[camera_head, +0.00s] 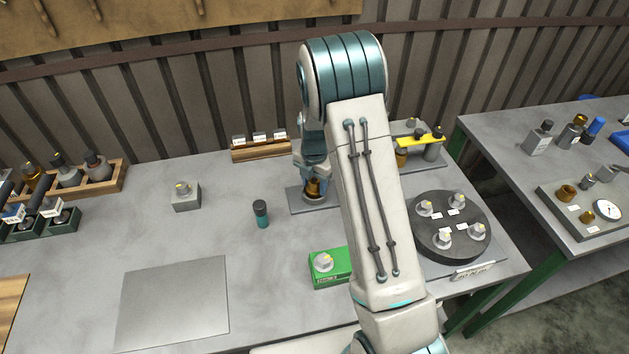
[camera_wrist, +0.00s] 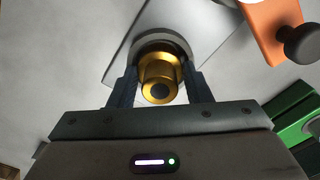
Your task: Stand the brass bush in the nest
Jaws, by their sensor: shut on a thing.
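The brass bush (camera_head: 313,187) is gold-coloured and stepped, and in the wrist view (camera_wrist: 159,79) it sits between the two dark fingers of my gripper (camera_head: 312,178). My gripper is shut on the bush. A round grey rim, which looks like the nest (camera_wrist: 161,38), shows just behind the bush in the wrist view. In the head view it is a grey base on a flat plate (camera_head: 298,207), directly below the bush. The bush looks roughly upright over it. I cannot tell whether the bush is seated or still slightly above, as my arm and fingers hide the contact.
A green block (camera_head: 328,269) is in front, and a dark round table (camera_head: 447,246) with several fittings is at right. A yellow-topped fixture (camera_head: 420,139) stands behind my arm. The front-left bench is mostly clear.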

